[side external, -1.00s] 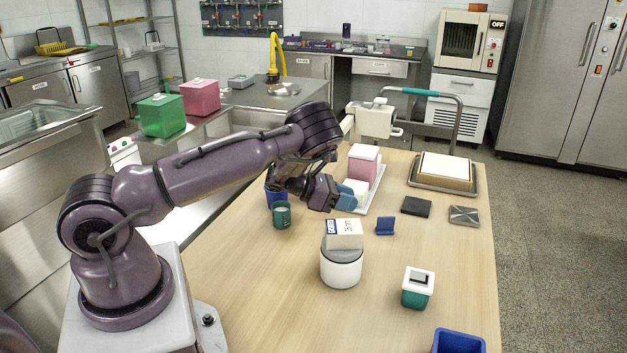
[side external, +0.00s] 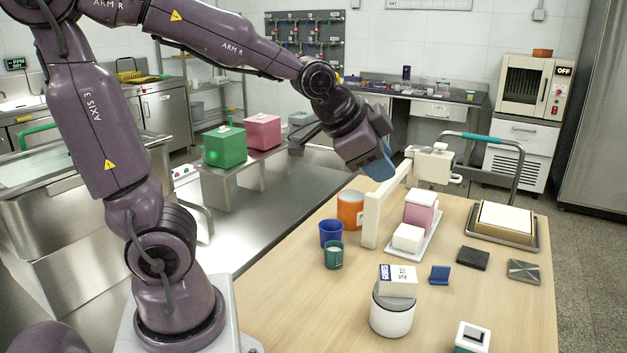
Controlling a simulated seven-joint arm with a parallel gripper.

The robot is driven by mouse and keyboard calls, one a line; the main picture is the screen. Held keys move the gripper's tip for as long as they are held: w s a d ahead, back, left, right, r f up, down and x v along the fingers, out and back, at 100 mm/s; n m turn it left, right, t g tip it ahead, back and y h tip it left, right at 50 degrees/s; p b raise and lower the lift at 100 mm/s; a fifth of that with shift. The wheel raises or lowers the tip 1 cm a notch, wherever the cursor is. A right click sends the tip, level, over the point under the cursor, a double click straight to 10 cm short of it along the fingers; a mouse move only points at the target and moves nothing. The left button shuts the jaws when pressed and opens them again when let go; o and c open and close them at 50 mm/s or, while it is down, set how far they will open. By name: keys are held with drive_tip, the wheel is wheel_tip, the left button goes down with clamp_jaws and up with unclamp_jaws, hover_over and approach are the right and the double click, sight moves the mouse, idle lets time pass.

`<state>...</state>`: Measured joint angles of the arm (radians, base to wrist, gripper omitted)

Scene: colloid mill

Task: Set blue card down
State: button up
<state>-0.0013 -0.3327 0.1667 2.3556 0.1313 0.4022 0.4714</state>
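My gripper (side external: 376,160) is raised over the far left part of the wooden table, pointing down and to the right. A light blue flat piece (side external: 380,167) shows at its tip. I cannot tell whether this is the blue card or part of the fingers, and the finger gap is hidden. A small dark blue angled piece (side external: 440,274) stands on the table, well apart from the gripper; I cannot tell whether it is a card or a holder.
A white upright frame (side external: 376,215) and orange can (side external: 350,211) stand below the gripper. Blue (side external: 331,233) and green (side external: 333,256) cups are nearby. A white jar (side external: 391,318) carries a labelled box (side external: 397,279). The table's front left is clear.

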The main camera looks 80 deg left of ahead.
drive_tip(key=s+d+n+g+h, duration=0.1)
drive_tip(key=s+d+n, duration=0.3)
drive_tip(key=s, duration=0.8)
drive_tip(key=shift+d+r+n+g, duration=0.25)
drive_tip(key=shift+d+g, duration=0.45)
drive_tip(key=shift+d, duration=0.5)
